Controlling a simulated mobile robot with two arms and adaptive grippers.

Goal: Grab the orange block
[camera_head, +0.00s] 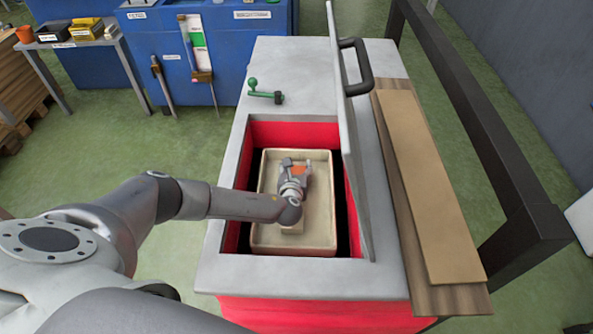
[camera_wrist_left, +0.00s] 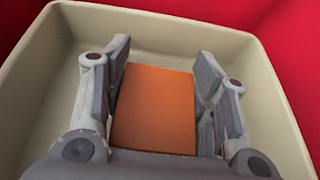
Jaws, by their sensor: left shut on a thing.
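The orange block (camera_wrist_left: 154,108) is between the two fingers of my left gripper (camera_wrist_left: 160,90) in the left wrist view. Both fingers press against its sides, and the gripper is shut on it. In the head view, a small part of the orange block (camera_head: 300,170) shows beside my left gripper (camera_head: 295,164). The gripper is down inside a beige bin (camera_head: 318,232), which sits in the red-walled opening of a grey-topped cabinet. The arm hides part of the bin. My right gripper is not in view.
The cabinet's grey lid (camera_head: 350,150) stands open at the right, with a black handle (camera_head: 357,68). A green lever (camera_head: 265,92) stands on the top behind the opening. Wooden boards (camera_head: 430,190) lie along the right side. Blue cabinets (camera_head: 170,45) stand at the back.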

